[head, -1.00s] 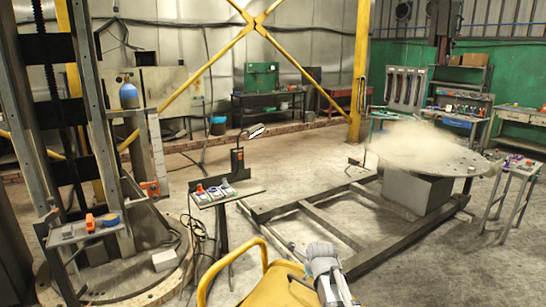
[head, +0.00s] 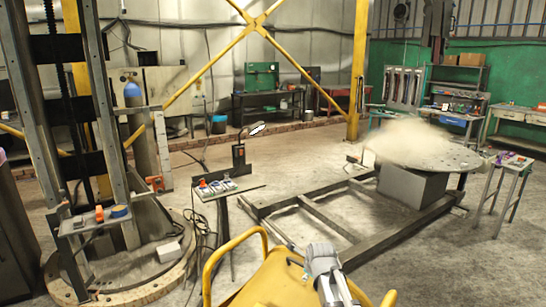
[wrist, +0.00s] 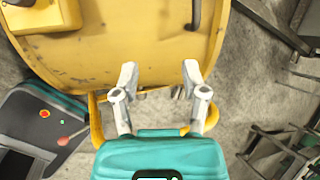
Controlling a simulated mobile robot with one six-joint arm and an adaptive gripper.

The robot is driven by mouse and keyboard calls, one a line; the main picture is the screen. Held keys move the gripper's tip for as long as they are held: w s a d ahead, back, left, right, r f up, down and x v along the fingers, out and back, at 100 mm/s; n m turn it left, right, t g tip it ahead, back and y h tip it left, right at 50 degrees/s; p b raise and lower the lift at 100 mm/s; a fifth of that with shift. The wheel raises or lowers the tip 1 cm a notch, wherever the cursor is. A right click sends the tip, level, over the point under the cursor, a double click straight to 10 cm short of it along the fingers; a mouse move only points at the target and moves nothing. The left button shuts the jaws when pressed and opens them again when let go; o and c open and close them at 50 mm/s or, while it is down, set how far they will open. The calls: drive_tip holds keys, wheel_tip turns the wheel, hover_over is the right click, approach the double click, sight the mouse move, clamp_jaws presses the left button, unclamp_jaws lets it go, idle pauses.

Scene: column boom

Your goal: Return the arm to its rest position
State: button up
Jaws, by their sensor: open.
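My gripper (wrist: 158,82) shows in the wrist view, its two pale fingers spread apart with nothing between them. Its teal body fills the bottom of that view. Beyond the fingertips lies the yellow surface of my own base. In the head view part of my arm, grey and white, shows at the bottom centre beside my yellow body; the fingers are not visible there.
A small stand with a control panel (head: 228,188) is left of centre. A low metal frame with a round table (head: 440,158) is at the right. A column on a round base (head: 120,285) is at the left. Concrete floor lies open beyond.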

drive_tip(key=s+d+f+n+g, duration=0.1)
drive_tip(key=s+d+n+g, duration=0.1)
drive_tip(key=s+n, duration=0.8)
drive_tip(key=s+d+f+n+g, duration=0.1)
drive_tip(key=s+n+g, duration=0.3)
drive_tip(key=s+n, duration=0.7)
drive_tip(key=d+n, duration=0.1)
drive_tip(key=n, duration=0.2)
drive_tip(key=shift+d+f+n+h, duration=0.3)
drive_tip(key=shift+f+n+h, duration=0.1)
idle(2.0)
idle(0.4)
